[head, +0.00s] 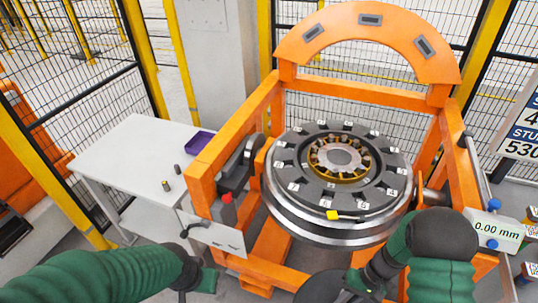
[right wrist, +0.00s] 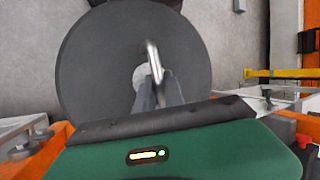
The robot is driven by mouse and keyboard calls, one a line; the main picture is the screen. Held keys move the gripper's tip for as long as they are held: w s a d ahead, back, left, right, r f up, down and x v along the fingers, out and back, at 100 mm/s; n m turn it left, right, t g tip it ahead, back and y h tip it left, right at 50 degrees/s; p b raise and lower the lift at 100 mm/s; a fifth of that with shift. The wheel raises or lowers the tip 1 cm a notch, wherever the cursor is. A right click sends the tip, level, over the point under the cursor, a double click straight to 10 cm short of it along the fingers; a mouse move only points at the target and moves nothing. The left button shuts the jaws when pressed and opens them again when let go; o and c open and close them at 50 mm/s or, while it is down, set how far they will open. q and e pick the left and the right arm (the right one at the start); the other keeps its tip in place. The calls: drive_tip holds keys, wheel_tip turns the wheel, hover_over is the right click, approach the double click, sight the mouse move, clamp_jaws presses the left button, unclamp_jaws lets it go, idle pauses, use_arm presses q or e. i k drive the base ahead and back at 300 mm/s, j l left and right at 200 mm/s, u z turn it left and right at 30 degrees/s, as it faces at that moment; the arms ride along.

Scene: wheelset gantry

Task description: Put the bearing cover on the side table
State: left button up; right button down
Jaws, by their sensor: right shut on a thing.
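The bearing cover (right wrist: 90,60) is a dark grey round disc with a pale hub and a metal handle (right wrist: 154,62). My right gripper (right wrist: 158,90) is shut on this handle, and the disc fills much of the right wrist view. In the head view, part of the dark disc (head: 322,288) shows at the bottom edge, in front of the gantry. The side table (head: 125,145) is white and stands at the left. My left gripper (head: 208,281) is low in the head view, right of the table's front; its fingers cannot be made out.
A purple tray (head: 201,143) and two small dark cylinders (head: 167,186) are on the table; its left part is clear. The orange gantry (head: 206,185) holds a large wheel (head: 283,205) with numbered studs and an exposed bearing (head: 342,158). A yellow-black mesh fence stands behind.

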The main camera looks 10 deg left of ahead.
sight(132, 157)
drive_tip(key=i+j, duration=0.1)
drive_tip(key=j, duration=1.55)
drive_tip(key=i+j, duration=0.15)
drive_tip(key=j, duration=1.45)
drive_tip(key=i, duration=0.05)
